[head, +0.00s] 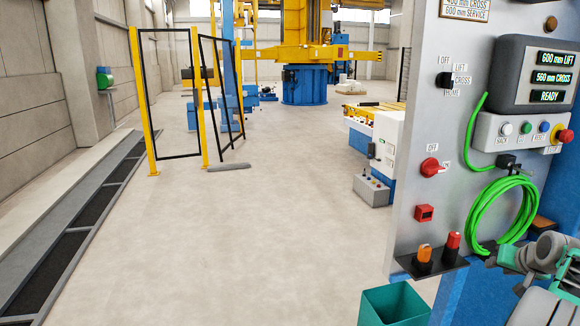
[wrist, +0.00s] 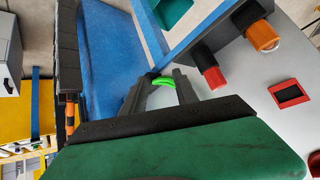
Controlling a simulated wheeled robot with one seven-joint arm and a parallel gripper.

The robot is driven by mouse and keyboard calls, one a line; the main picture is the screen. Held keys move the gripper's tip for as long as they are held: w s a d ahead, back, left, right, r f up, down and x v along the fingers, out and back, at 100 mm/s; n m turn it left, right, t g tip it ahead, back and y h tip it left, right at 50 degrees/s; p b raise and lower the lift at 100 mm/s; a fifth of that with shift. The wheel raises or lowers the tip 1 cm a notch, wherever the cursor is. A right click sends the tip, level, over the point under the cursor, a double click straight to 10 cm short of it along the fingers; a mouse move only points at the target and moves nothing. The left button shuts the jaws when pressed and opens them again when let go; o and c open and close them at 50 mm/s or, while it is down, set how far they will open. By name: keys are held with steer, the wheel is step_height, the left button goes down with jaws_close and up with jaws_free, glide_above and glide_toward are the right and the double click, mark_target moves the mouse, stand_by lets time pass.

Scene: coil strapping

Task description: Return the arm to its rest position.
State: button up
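My gripper (wrist: 163,76) shows in the wrist view with its two dark fingers spread apart. A short bright green piece of cable (wrist: 163,81) shows in the gap between them; whether it lies between the fingers or beyond them I cannot tell. In the head view, part of my arm (head: 552,250) is at the lower right, in front of the control panel (head: 410,215). It is close to the bottom of the coiled green cable (head: 472,215), which hangs on the panel. The fingertips are hard to make out there.
An orange handle (head: 424,253) and a red handle (head: 453,241) stand on a small dark shelf, close to my gripper in the wrist view. A teal bin (head: 393,303) is below. A display (head: 545,75) and switches are above. Open floor (head: 240,240) lies to the left.

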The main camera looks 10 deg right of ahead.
steer(key=s+a+f+g+y, duration=0.1)
steer(key=s+a+f+g, duration=0.25)
steer(key=a, duration=0.65)
steer(key=s+a+f+g+y, duration=0.2)
steer(key=s+a+f, duration=0.3)
steer(key=a, duration=0.6)
steer(key=s+a+f+g+y, duration=0.15)
steer(key=s+a+f, duration=0.35)
steer(key=a, duration=0.5)
steer(key=w+a+r+n, duration=0.1)
steer(key=a+r+n, duration=0.1)
steer(key=a, duration=0.5)
steer(key=w+a+r+n+t, duration=0.1)
steer(key=a+r+n, duration=0.1)
steer(key=a, duration=0.6)
steer(key=w+a+r+n+t, duration=0.1)
steer(key=a+r+n, duration=0.2)
steer(key=a, duration=0.5)
steer(key=shift+w+n, duration=0.3)
steer(key=shift+n, duration=0.4)
steer(key=shift+d, duration=0.15)
